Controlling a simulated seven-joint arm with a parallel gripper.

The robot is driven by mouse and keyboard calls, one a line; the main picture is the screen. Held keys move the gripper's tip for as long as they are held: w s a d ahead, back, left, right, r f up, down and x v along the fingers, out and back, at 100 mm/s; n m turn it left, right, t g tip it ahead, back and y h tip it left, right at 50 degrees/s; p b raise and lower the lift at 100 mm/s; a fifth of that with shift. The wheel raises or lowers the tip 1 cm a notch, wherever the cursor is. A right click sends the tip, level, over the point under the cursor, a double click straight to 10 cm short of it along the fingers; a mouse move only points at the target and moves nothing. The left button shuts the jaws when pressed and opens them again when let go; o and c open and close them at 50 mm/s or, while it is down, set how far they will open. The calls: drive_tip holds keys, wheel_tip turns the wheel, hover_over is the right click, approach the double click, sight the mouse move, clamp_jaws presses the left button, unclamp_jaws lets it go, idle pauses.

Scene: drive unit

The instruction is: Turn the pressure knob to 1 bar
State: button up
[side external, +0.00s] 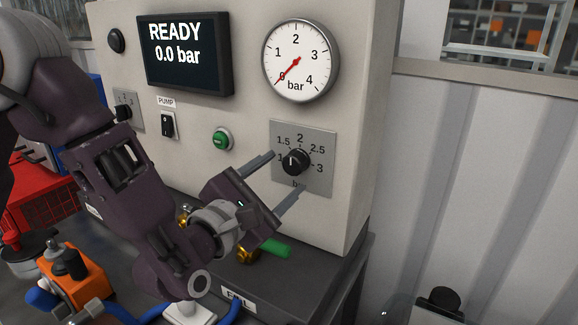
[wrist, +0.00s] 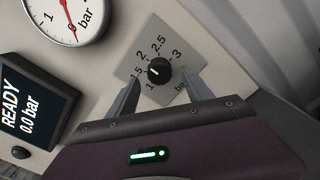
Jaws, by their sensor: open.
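The pressure knob (side external: 296,162) is a black round knob on a grey scale plate (side external: 318,150) marked from 1 to 3 bar. It also shows in the wrist view (wrist: 160,71). A small white mark shows on its face, but I cannot tell exactly which number it points to. My gripper (side external: 287,171) is open, its fingers reaching toward the plate on either side of the knob. In the wrist view, the knob appears between and just beyond the fingertips (wrist: 161,77), with gaps on both sides. The display (side external: 185,52) reads READY, 0.0 bar. The gauge (side external: 300,60) needle points at 0.
A green button (side external: 222,138), a PUMP switch (side external: 167,125) and another knob (side external: 123,112) sit left on the same panel. Below my gripper are a green-handled brass valve (side external: 272,246) and blue hose (side external: 170,308). The panel right of the plate is clear.

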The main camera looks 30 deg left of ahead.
sight(290, 167)
drive_tip(key=w, duration=0.4)
drive_tip(key=shift+w+a, duration=0.1)
drive_tip(key=shift+w, duration=0.2)
clamp_jaws()
drive_tip(key=shift+n, duration=0.3)
drive_tip(key=n, duration=0.4)
drive_tip(key=shift+n, duration=0.4)
drive_tip(key=n, duration=0.4)
drive_tip(key=shift+n, duration=0.3)
drive_tip(key=n, duration=0.5)
drive_tip(key=shift+n, duration=2.4)
